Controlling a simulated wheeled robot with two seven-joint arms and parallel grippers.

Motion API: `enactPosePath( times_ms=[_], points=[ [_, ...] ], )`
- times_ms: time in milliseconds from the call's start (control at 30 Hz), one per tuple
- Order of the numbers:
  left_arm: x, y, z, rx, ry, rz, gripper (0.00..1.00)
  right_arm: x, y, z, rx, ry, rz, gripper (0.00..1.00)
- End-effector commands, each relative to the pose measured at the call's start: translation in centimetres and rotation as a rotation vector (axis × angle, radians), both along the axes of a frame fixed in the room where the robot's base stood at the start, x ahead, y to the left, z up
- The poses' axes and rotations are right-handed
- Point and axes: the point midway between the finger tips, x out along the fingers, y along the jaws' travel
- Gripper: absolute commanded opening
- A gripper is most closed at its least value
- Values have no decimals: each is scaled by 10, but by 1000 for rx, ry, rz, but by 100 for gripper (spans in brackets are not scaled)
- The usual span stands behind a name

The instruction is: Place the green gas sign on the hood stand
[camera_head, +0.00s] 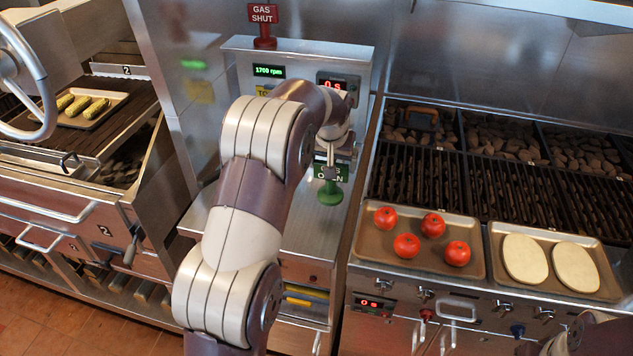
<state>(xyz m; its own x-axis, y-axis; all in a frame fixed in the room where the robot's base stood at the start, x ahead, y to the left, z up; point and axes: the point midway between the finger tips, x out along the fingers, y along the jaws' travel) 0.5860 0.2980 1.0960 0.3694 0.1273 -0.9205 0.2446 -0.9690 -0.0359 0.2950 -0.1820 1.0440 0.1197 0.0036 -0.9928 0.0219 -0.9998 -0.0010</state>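The green gas sign (330,194), a small "GAS OPEN" plate on a round green foot, is upright in front of the steel control housing. My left gripper (331,168) is at the sign's plate, with its fingers overlapping the top and middle of it. I cannot tell whether the fingers are closed on it or whether the foot touches the steel surface below. A red "GAS SHUT" sign (263,25) stands on top of the steel housing (310,48), which seems to be the hood stand. My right gripper is not in view; a dark part of mine shows at the bottom right.
A tray (372,250) with several tomatoes and a tray (497,262) with two pale flat pieces lie at the front of the char grill (510,190). A grill with corn (85,107) is on the left. The housing's top is clear right of the red sign.

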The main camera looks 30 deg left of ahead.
Motion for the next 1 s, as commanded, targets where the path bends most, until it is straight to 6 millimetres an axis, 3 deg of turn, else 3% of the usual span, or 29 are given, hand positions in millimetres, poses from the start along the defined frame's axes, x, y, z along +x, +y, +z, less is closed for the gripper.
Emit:
enactPosePath(
  times_ms=[133,400,767,800,1000],
  points=[
    [-5,22,-12,0,0,1,26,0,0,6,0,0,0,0],
    [-6,26,-52,0,1,-2,26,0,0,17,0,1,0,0],
    [-6,25,-60,1,-2,-2,26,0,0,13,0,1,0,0],
    [-6,25,-60,1,-1,-2,98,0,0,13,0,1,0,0],
    [-6,25,-59,1,0,-2,100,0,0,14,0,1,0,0]
  ],
)
